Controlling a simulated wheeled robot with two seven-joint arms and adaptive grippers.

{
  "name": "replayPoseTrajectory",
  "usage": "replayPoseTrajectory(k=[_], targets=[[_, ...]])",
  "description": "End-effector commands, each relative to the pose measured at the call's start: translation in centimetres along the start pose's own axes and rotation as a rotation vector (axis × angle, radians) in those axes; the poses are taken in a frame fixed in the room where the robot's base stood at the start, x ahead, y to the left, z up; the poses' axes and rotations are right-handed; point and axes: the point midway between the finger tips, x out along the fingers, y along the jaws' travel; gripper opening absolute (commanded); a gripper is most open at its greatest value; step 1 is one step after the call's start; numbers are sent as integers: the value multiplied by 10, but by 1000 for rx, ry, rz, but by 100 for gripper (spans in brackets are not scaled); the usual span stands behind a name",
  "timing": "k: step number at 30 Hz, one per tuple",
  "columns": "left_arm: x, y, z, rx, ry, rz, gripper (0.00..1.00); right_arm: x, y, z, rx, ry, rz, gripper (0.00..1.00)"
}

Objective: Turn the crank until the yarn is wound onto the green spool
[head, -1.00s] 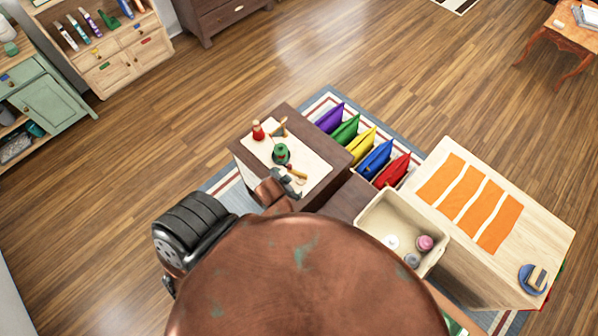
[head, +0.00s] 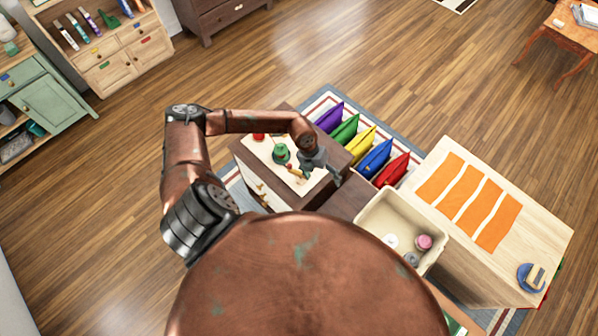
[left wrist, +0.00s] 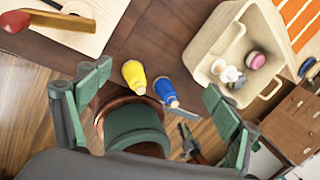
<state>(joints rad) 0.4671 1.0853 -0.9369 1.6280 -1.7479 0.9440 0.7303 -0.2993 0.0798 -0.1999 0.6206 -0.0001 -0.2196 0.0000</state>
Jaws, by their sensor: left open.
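The green spool (head: 281,152) stands on a pale board (head: 308,190) on the dark cabinet. The crank's yellowish arm and red knob (head: 297,170) lie just right of and in front of the spool; the crank also shows at the upper left of the left wrist view (left wrist: 50,20). My left gripper (head: 322,174) hangs right of the crank, near the cabinet's right edge.
A yellow peg-like piece (left wrist: 134,76) and a blue one (left wrist: 166,91) show below my left gripper. A cream bin (head: 365,224) with small items stands right of the cabinet. Coloured cushions (head: 376,158) line the back. A pale table (head: 545,235) holds orange strips.

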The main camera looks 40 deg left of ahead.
Motion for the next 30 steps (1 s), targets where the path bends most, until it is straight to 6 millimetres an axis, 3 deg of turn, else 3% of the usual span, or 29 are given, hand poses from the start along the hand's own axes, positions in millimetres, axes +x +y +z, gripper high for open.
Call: replayPoseTrajectory(k=[1, 3, 7, 11, 24, 30], targets=[[-9, 34, 10, 9, -7, 105, 84, 0, 0, 0, 0, 0, 0, 25], [-20, 70, 18, 9, -12, 215, 84, 0, -1, 0, 0, 0, -1, 25], [-33, 105, 27, 4, -19, 327, 84, -1, -1, 0, 1, 0, -1, 25], [-28, 116, 28, 1, -20, 353, 84, -2, -1, 0, 1, 0, -1, 25], [30, 135, 29, 2, -18, 348, 84, -9, -1, -1, 1, -1, -1, 25], [38, 138, 29, 3, -20, 347, 84, -9, -1, 0, 1, -1, -1, 25]])
